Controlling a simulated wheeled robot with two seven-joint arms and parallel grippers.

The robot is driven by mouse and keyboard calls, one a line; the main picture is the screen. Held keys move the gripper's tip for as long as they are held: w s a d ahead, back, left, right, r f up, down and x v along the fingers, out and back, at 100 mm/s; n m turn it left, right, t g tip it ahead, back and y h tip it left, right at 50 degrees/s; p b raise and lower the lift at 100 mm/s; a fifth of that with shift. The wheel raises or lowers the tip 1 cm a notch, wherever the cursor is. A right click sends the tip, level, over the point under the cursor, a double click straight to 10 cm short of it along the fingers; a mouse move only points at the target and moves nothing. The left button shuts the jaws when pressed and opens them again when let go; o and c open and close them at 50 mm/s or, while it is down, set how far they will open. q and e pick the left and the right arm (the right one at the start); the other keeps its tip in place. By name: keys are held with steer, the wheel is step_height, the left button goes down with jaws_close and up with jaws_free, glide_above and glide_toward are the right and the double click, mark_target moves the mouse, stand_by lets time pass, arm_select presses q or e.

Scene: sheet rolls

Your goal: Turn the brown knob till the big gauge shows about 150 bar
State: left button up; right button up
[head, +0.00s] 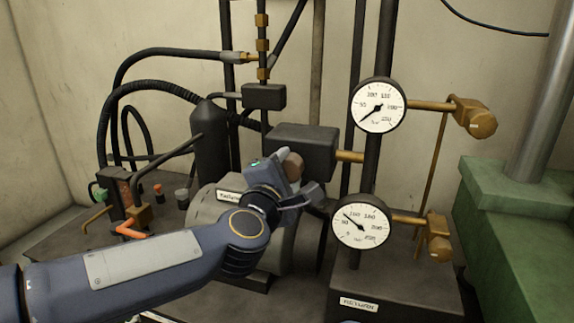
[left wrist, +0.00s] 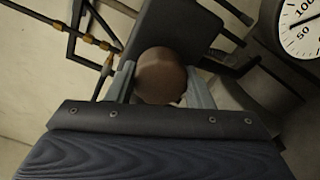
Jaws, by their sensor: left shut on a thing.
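The brown knob (head: 293,164) sits on the front of a dark block. My left gripper (head: 294,178) is shut on it. In the left wrist view the round knob (left wrist: 161,74) lies between the two fingers of the gripper (left wrist: 160,90). The upper gauge (head: 379,106) has its needle pointing lower left, near the low end. The lower gauge (head: 362,224) has its needle pointing upper left. The two look close in size. Part of one gauge (left wrist: 302,28) shows in the left wrist view, its needle between 50 and 100. My right gripper is out of view.
The dark block (head: 305,145) joins a brass pipe and a black post. A grey motor (head: 225,205) stands below. Brass valves (head: 474,118) (head: 438,245) are right of the gauges. Hoses and an orange lever (head: 131,231) are at left, a green machine (head: 515,240) at right.

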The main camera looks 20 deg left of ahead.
arm_select(q)
steer(key=m+p, duration=0.2)
steer(key=m, duration=0.3)
steer(key=shift+r+m, duration=0.1)
steer(key=shift+m, duration=0.3)
steer(key=m+p, duration=0.2)
steer(key=m, duration=0.2)
steer(key=shift+m, duration=0.4)
steer(key=o, duration=1)
steer(key=shift+s, duration=0.1)
steer(key=s, duration=0.7)
steer(key=shift+s, duration=0.35)
